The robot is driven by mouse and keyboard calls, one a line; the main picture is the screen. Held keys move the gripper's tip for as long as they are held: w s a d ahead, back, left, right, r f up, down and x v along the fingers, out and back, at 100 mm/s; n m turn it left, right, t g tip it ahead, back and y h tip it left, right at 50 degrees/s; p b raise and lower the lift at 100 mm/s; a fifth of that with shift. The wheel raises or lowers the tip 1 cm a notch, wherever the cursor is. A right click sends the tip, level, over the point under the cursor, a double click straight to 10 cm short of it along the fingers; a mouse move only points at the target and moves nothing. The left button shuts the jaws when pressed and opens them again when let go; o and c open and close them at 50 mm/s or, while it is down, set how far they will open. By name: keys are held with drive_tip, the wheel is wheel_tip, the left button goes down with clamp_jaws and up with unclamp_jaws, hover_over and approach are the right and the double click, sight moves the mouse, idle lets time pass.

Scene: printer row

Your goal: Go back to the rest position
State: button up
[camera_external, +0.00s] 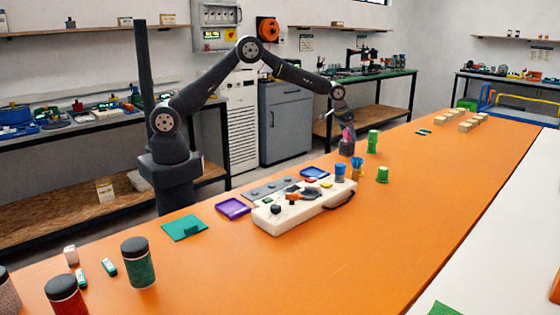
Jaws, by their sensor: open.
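My gripper (347,137) hangs at the end of my arm, over the far half of the orange table (400,235). It is small and dark in this view, with a pinkish patch near it. Its jaws are open, and I see nothing held in it. Its fingertips are close to the tabletop in the picture, but I cannot tell the exact height. My arm rises from its base at the table's left edge, bends at a high elbow and slopes down to the right. A green stacked piece (373,142) stands just right of the gripper.
A white control box (295,208) with knobs, a blue cup (340,171) and a green cup (382,175) stand nearer. A purple tray (233,209) and dark-lidded jars (138,263) are at the left. Pale blocks (466,126) lie far right. The table's right middle is clear.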

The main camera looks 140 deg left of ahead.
drive_tip(key=shift+r, duration=1.75)
drive_tip(key=shift+f, duration=0.1)
